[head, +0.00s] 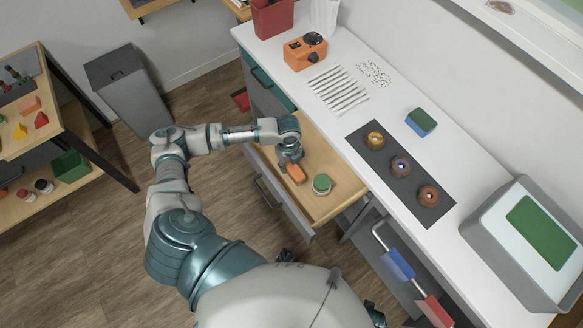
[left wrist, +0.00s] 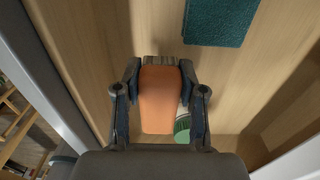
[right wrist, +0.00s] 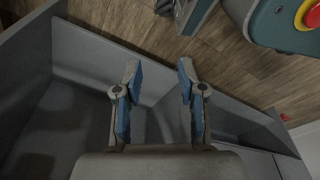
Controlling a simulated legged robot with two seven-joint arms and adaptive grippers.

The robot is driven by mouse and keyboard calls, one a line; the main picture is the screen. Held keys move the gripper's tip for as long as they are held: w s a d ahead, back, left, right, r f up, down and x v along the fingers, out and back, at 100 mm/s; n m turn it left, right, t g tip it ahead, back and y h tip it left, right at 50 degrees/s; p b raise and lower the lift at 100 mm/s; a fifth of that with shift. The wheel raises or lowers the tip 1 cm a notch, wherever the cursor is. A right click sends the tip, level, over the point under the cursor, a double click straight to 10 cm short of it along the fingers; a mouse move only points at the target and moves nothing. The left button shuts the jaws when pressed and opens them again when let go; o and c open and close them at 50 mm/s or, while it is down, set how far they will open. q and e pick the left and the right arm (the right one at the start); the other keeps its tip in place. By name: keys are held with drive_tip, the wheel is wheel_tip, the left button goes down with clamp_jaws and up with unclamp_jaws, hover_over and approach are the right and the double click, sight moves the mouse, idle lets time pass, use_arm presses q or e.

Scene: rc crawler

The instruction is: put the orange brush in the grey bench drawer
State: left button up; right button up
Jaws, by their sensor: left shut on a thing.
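The grey bench drawer (head: 287,214) is pulled open, showing its pale wooden inside. My left gripper (head: 291,161) reaches down into it. In the left wrist view, my left gripper (left wrist: 160,70) is shut on the orange brush (left wrist: 158,100), its fingers on either side. The brush (head: 297,174) is inside the drawer's outline in the head view; whether it touches the floor I cannot tell. My right gripper (right wrist: 159,70) is open and empty in the right wrist view, above a grey surface; I cannot make it out clearly in the head view.
A round green-topped thing (head: 321,184) lies in the drawer near the brush. A teal patch (left wrist: 221,20) shows ahead of the left fingers. The white bench top (head: 335,120) above holds an orange device (head: 305,51), thin rods and a dark mat (head: 368,160) with rings.

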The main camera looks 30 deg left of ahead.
sight(289, 168)
use_arm(q)
wheel_tip(289, 168, down, 4)
drive_tip(key=shift+a+r+b, duration=0.15)
drive_tip(key=shift+r+b, duration=0.1)
drive_tip(key=shift+b, duration=0.05)
use_arm(e)
drive_tip(key=shift+w+r, duration=0.45)
drive_tip(key=shift+r, duration=0.2)
use_arm(q)
drive_tip(key=shift+d, duration=0.2)
drive_tip(key=o, duration=1.1)
drive_tip(key=shift+o, duration=0.2)
drive_tip(key=shift+a+r, duration=0.1)
drive_tip(key=shift+r, duration=0.1)
wheel_tip(289, 168, up, 12)
drive_tip(key=shift+f+p, duration=0.1)
drive_tip(key=shift+p, duration=1)
use_arm(e)
drive_tip(key=s+f, duration=0.3)
drive_tip(key=f, duration=0.1)
drive_tip(key=shift+s+d, duration=0.25)
drive_tip(key=shift+s, duration=0.1)
